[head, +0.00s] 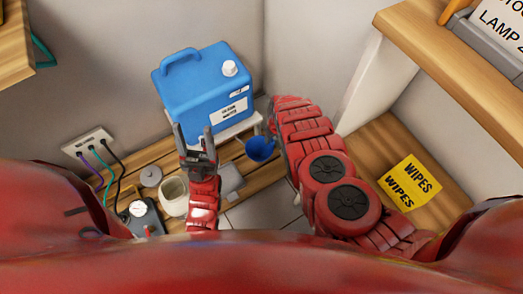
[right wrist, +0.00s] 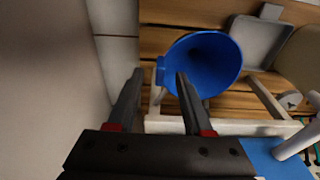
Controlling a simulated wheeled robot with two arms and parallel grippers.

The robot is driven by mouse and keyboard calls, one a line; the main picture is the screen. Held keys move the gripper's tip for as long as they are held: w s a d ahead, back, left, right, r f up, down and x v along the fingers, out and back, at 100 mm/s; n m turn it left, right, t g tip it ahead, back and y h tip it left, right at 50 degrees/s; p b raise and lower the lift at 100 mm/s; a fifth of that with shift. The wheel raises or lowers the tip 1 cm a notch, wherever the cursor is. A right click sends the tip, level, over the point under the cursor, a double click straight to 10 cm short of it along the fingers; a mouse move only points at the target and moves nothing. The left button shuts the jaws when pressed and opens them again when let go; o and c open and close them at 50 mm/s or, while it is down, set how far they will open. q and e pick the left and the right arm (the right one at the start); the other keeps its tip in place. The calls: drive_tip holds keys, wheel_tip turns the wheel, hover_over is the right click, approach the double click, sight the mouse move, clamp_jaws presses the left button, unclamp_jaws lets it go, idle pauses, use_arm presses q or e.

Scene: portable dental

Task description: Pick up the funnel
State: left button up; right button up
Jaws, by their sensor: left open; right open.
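The blue funnel (head: 261,150) hangs at the right side of a white stand, below the blue jug. In the right wrist view the funnel (right wrist: 212,58) shows its wide mouth, and a small blue tab at its rim lies between the fingers in the picture. My right gripper (right wrist: 158,74) is open, with one finger overlapping the funnel's rim; I cannot tell whether they touch. In the head view my right arm hides most of that gripper. My left gripper (head: 193,130) is open and empty, in front of the jug.
The blue jug (head: 190,92) stands on the white stand (head: 241,128) against the wall. A cream pot (head: 173,195) and a grey tray (head: 230,180) sit on the wooden slats. A yellow wipes pack (head: 408,182) lies at right. A wooden shelf (head: 460,75) juts out upper right.

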wheel_tip(320, 180, down, 2)
drive_tip(key=shift+w+a+b, duration=0.1)
drive_tip(key=shift+b, duration=0.3)
clamp_jaws()
